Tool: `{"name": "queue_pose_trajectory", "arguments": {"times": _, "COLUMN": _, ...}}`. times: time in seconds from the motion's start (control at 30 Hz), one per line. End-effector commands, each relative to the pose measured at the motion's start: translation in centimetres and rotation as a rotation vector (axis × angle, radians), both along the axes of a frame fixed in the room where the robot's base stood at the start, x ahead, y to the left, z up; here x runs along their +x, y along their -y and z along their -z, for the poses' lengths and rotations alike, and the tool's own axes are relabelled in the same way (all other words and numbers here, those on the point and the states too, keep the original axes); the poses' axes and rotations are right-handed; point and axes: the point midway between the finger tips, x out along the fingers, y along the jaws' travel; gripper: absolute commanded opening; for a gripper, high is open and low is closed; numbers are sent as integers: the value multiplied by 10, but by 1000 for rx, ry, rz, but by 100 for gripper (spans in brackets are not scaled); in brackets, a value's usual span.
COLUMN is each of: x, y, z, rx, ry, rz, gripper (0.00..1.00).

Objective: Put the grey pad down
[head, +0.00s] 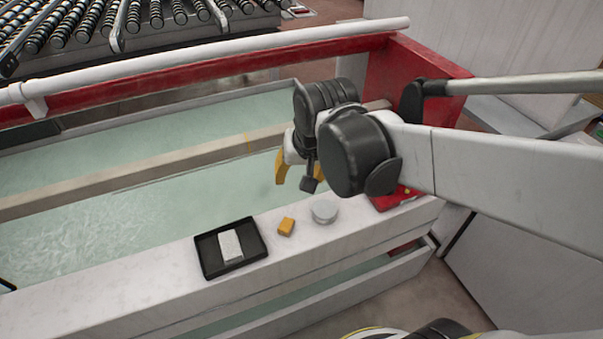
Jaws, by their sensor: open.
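A light grey rectangular pad (231,244) lies flat in a shallow black tray (207,256) on the pale ledge in the head view. My gripper (292,178) hangs above and behind the ledge, to the right of the tray, and is apart from the pad. One yellow finger shows clearly; the rest of the jaws is partly hidden by my wrist. The gripper is open, and I see nothing held in it.
An orange block (286,227) and a round grey piece (324,213) stand on the ledge (130,293) right of the tray. A red item (391,202) lies further right. Behind is a long trough (90,236) with a greenish surface. The ledge's left part is clear.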

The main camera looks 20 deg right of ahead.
Motion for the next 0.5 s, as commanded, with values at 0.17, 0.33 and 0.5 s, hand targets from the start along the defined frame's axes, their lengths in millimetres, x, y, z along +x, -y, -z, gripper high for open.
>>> {"name": "queue_pose_trajectory", "arguments": {"times": 0.17, "x": -52, "y": 0, "z": -20, "rx": -67, "ry": 118, "rz": -132, "gripper": 54}}
{"name": "queue_pose_trajectory", "arguments": {"times": 0.33, "x": -78, "y": 0, "z": -23, "rx": -117, "ry": 189, "rz": -211, "gripper": 54}}
{"name": "queue_pose_trajectory", "arguments": {"times": 0.5, "x": -86, "y": 0, "z": -23, "rx": -135, "ry": 214, "rz": -239, "gripper": 54}}
